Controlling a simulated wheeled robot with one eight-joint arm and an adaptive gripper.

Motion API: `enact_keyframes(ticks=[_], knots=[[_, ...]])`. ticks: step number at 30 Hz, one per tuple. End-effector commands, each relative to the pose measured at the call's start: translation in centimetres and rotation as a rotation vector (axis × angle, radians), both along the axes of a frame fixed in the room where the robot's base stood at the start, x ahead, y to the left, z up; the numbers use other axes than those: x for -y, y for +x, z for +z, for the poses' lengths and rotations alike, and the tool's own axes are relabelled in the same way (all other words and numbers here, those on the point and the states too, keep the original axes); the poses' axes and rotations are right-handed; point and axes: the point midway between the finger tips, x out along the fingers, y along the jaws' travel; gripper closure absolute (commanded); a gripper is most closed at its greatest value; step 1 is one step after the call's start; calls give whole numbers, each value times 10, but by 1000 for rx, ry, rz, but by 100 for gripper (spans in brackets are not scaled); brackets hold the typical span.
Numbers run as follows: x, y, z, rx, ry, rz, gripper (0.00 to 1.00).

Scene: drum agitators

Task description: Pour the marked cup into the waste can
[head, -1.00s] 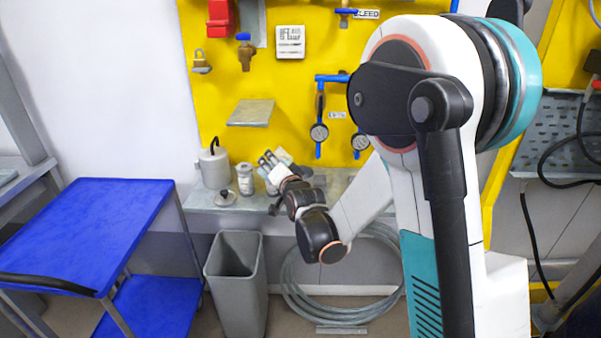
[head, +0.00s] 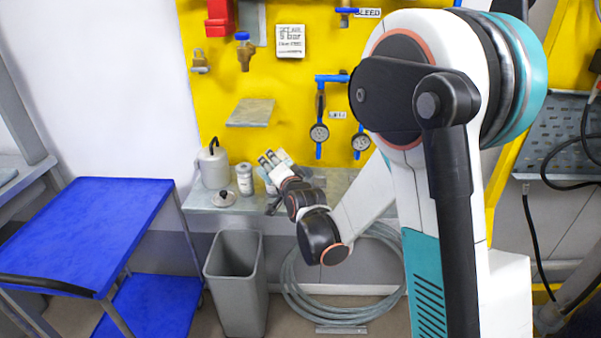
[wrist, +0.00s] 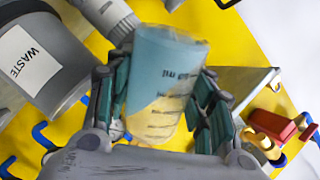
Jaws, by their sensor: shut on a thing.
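My gripper (wrist: 165,108) is shut on a clear cup (wrist: 165,75) with dark printed graduation marks. The cup leans a little in the wrist view and looks blue-grey above and yellowish below; I cannot tell how much of this is contents. A grey can (wrist: 75,75) labelled WASTE stands left of the cup in the wrist view, apart from it. It appears to be the pale can (head: 213,167) on the bench in the head view. There my gripper (head: 268,160) is over the bench, right of that can; the cup is hard to make out.
A small grey jar (head: 245,179) stands between the can and my gripper. A round lid (head: 224,198) lies on the bench (head: 205,200) in front. A grey bin (head: 237,290) and coiled hose (head: 300,300) are below. A blue cart (head: 95,225) stands left.

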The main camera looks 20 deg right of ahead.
Motion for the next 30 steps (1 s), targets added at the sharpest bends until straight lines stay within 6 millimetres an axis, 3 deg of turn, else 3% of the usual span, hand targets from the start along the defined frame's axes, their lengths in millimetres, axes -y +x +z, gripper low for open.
enact_keyframes(ticks=[30], knots=[[-8, -8, 5, -21, 100, 0, 79]])
